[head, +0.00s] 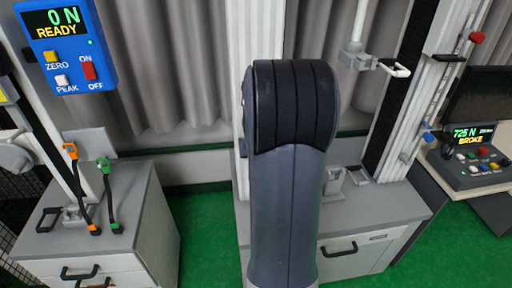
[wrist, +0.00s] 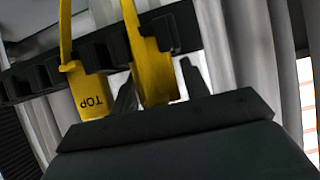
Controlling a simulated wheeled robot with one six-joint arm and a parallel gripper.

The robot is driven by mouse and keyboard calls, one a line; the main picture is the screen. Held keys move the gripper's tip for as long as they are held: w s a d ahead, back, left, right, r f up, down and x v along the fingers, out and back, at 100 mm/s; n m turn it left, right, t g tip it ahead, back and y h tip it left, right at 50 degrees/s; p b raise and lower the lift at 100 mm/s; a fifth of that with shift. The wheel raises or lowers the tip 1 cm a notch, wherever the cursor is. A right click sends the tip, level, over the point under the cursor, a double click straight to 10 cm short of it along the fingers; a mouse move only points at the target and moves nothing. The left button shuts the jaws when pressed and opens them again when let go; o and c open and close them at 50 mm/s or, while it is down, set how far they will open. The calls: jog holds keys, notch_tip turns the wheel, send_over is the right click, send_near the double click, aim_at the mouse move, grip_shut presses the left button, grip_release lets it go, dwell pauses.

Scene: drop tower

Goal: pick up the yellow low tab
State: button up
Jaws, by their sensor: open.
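In the wrist view two yellow strips hang at a black notched rack. The left yellow strip (wrist: 92,95) carries the word TOP. The right yellow strip (wrist: 150,72) shows no lettering, and its lower end passes behind the dark edge of my gripper's body. My gripper (wrist: 158,88) is open, with one dark finger on each side of the right yellow strip. I cannot tell whether either finger touches it. I cannot tell for sure which strip is the low tab. In the head view my arm covers the middle, and neither the tabs nor my gripper shows.
The black rack (wrist: 40,76) runs slantwise close in front of my gripper. In the head view a grey cabinet (head: 150,215) stands left, a wider grey cabinet (head: 385,205) right. A blue display (head: 66,45) reads 0 N READY; another display (head: 474,134) reads 725 N BROKE. Green floor lies between.

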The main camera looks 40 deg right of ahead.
jog(key=shift+c, duration=0.4)
jog(key=c, duration=0.7)
jog(key=shift+o, duration=0.2)
notch_tip(320, 180, up, 10)
jog(key=p, duration=0.4)
jog(key=shift+p, duration=0.35)
jog(key=shift+r, duration=0.1)
